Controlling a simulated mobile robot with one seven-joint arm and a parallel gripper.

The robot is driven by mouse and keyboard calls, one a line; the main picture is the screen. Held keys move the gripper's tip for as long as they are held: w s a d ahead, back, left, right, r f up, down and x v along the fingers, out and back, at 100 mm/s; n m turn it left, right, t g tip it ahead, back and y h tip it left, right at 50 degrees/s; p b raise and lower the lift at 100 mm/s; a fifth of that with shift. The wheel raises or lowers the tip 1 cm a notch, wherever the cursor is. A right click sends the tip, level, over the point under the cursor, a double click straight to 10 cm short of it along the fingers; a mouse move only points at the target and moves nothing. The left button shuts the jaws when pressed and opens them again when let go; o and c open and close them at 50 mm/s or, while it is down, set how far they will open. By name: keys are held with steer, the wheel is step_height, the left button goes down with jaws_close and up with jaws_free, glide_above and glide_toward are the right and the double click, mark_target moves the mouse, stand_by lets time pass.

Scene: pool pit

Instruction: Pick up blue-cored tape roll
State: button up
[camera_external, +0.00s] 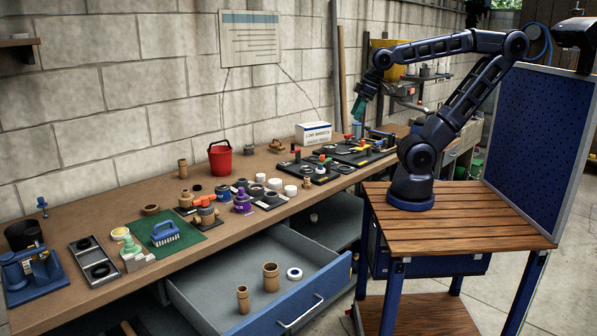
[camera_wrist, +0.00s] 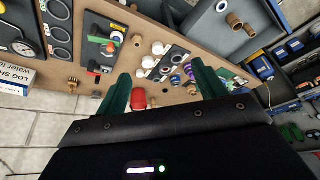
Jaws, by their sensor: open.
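The blue-cored tape roll (camera_external: 294,273), a white ring with a blue centre, lies flat in the open drawer near its front panel. In the wrist view, a small white ring with a blue centre (camera_wrist: 221,6) at the top edge looks like the same roll. My gripper (camera_external: 359,108) has green fingers and hangs high above the far part of the bench, well apart from the roll. In the wrist view, the fingers of my gripper (camera_wrist: 161,68) are spread with nothing held between them.
The bench (camera_external: 120,210) above holds a red bucket (camera_external: 220,158), jars and tool trays. The drawer's blue front (camera_external: 300,303) forms a raised edge.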

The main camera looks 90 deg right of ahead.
steer(key=w+a+f+m+g+y, duration=0.1)
steer(key=w+a+f+m, duration=0.3)
steer(key=w+a+f, duration=0.4)
steer(key=w+a+f+m+g, duration=0.2)
steer(key=w+a+f+m, duration=0.25)
steer(key=w, duration=0.65)
steer(key=w+a+f+m+g, duration=0.1)
steer(key=w+a+f+m, duration=0.1)
steer(key=a+f, duration=0.55)
steer(key=w+a+f+m+h, duration=0.1)
steer(key=a+f+m, duration=0.25)
steer(key=f, duration=0.65)
steer(key=w+a+f+m+g, duration=0.1)
steer(key=w+a+f+m, duration=0.1)
steer(key=a+f, duration=0.55)
steer(key=shift+s+d+f, duration=0.1)
steer(key=shift+d+f, duration=0.05)
steer(key=shift+f, duration=1.7)
steer(key=shift+s+d+f, duration=0.1)
steer(key=shift+d+f, duration=0.05)
steer(key=shift+f, duration=1.7)
steer(key=shift+d+f, duration=0.15)
steer(key=shift+f, duration=1.7)
steer(key=c, duration=1)
steer(key=shift+r, duration=0.15)
steer(key=shift+c, duration=0.2)
